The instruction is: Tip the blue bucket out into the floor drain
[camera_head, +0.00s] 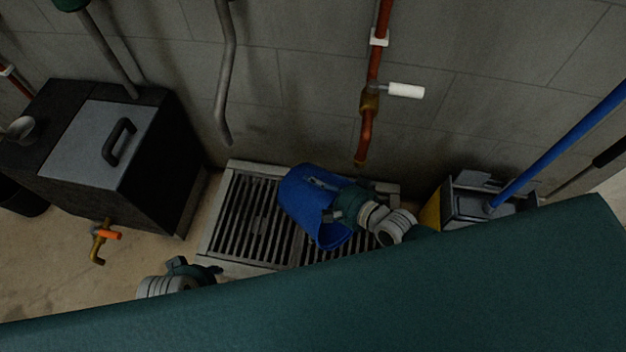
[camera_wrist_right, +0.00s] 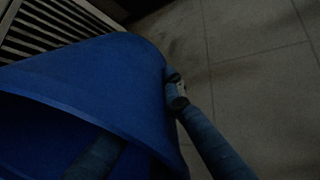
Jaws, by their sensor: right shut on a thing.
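The blue bucket (camera_head: 305,203) is tilted on its side over the slatted floor drain (camera_head: 245,225) in the head view. My right gripper (camera_head: 343,208) is shut on the bucket near its rim. In the right wrist view the bucket (camera_wrist_right: 95,75) fills the left half, with one finger outside its wall and another finger towards its dark mouth. What is inside the bucket cannot be seen. I cannot tell whether it touches the grate. My left gripper (camera_head: 197,271) is low at the left, empty and apart from the bucket; its finger opening is unclear.
A black box with a grey handled lid (camera_head: 105,130) stands left of the drain, with an orange-handled tap (camera_head: 104,236). A red pipe with a white-handled valve (camera_head: 400,90) hangs above. A mop bucket with a blue pole (camera_head: 560,145) stands at the right.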

